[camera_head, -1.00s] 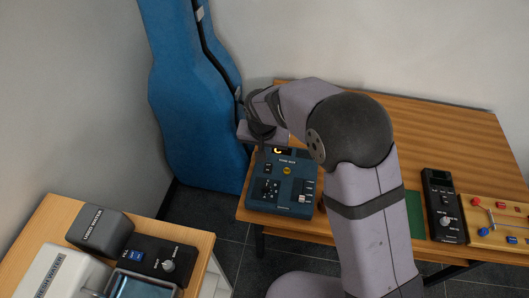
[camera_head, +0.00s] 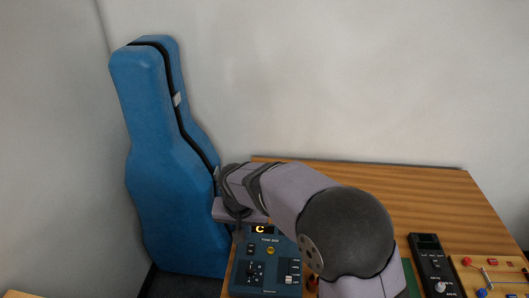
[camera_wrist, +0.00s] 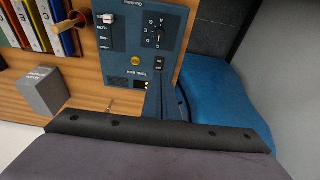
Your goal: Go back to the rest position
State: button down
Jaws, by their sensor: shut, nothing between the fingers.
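My gripper (camera_head: 239,232) hangs just past the back left corner of the blue tone box (camera_head: 266,261), with its fingers partly hidden by my wrist. In the wrist view, the narrow shut fingers (camera_wrist: 158,102) point beside the box's display end, with nothing between them. I cannot tell whether they touch the box. The tone box also shows in the wrist view (camera_wrist: 140,50), with a dial, a slider and a yellow button. Its display reads C in the head view. My arm reaches across the table from the lower right.
A tall blue instrument case (camera_head: 165,170) stands on the floor left of the wooden table (camera_head: 440,195). A black device (camera_head: 428,262) and a wooden board with coloured knobs (camera_head: 490,275) lie at the right. The wrist view shows a grey block (camera_wrist: 50,93) and several coloured books (camera_wrist: 40,25).

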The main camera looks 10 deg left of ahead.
jog(key=s+d+f+n+g+h, duration=0.1)
jog(key=s+d+f+n+g, duration=0.2)
jog(key=s, duration=0.4)
jog(key=s+d+f+n, duration=0.4)
jog(key=s+d, duration=0.1)
jog(key=s, duration=0.1)
jog(key=s+d+r+m+g, duration=0.1)
jog(key=s+d+r+m, duration=0.15)
jog(key=s+d, duration=0.65)
jog(key=w+d+r+m, duration=0.1)
jog(key=d+m, duration=0.1)
jog(key=d, duration=0.2)
jog(key=w+d+r+m+t+y, duration=0.1)
jog(key=w+d+m, duration=0.1)
jog(key=d, duration=0.2)
jog(key=shift+w+d+r, duration=0.2)
jog(key=shift+d+r, duration=0.1)
jog(key=shift+r, duration=0.1)
jog(key=c, duration=2.5)
grip_release()
jog(key=shift+m, duration=0.25)
